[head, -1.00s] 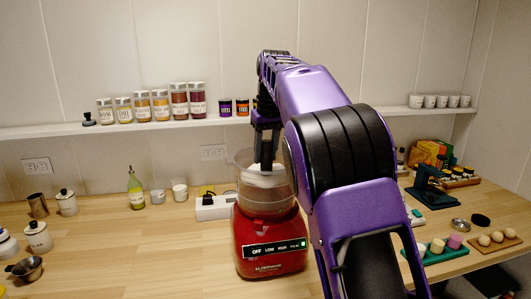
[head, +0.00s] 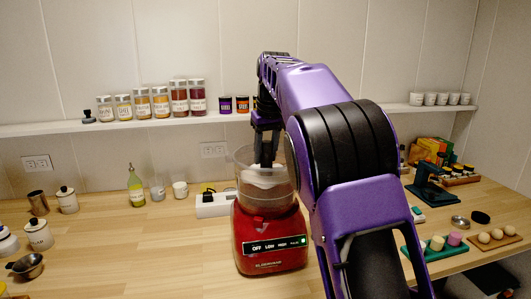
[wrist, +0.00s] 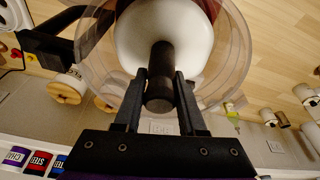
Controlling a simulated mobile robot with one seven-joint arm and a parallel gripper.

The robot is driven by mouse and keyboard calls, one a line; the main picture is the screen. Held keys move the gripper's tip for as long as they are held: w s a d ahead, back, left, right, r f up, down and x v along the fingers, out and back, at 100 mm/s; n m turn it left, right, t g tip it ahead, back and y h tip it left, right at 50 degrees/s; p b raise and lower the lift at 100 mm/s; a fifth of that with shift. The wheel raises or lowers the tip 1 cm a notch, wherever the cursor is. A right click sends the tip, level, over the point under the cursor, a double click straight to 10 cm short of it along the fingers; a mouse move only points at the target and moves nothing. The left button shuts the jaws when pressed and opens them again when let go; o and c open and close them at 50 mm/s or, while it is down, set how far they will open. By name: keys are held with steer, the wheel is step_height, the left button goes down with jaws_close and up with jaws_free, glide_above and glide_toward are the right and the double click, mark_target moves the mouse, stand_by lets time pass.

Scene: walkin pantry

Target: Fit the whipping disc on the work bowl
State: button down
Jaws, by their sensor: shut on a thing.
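The white whipping disc (head: 266,174) has a dark upright stem (wrist: 160,75). My gripper (wrist: 159,92) is shut on this stem, one finger on each side. In the head view my gripper (head: 266,160) reaches down into the mouth of the clear work bowl (head: 246,158), with the disc inside the bowl's walls. The bowl sits on the red food processor base (head: 270,240). In the wrist view the white disc (wrist: 130,40) lies within the bowl's clear rim (wrist: 238,65). Whether the disc is seated on the drive is hidden.
A white power strip (head: 214,205) lies behind and left of the base. An oil bottle (head: 137,190) and white cups stand at the back left. A shelf (head: 60,129) with jars runs along the wall. A green tray (head: 440,250) is at right.

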steer(key=shift+f+b, duration=1.85)
steer(key=shift+f, duration=1.25)
steer(key=shift+c, duration=2)
jaws_free()
steer(key=p+v, duration=0.4)
steer(key=v, duration=1.3)
steer(key=shift+r+p, duration=0.15)
steer(key=shift+p, duration=0.15)
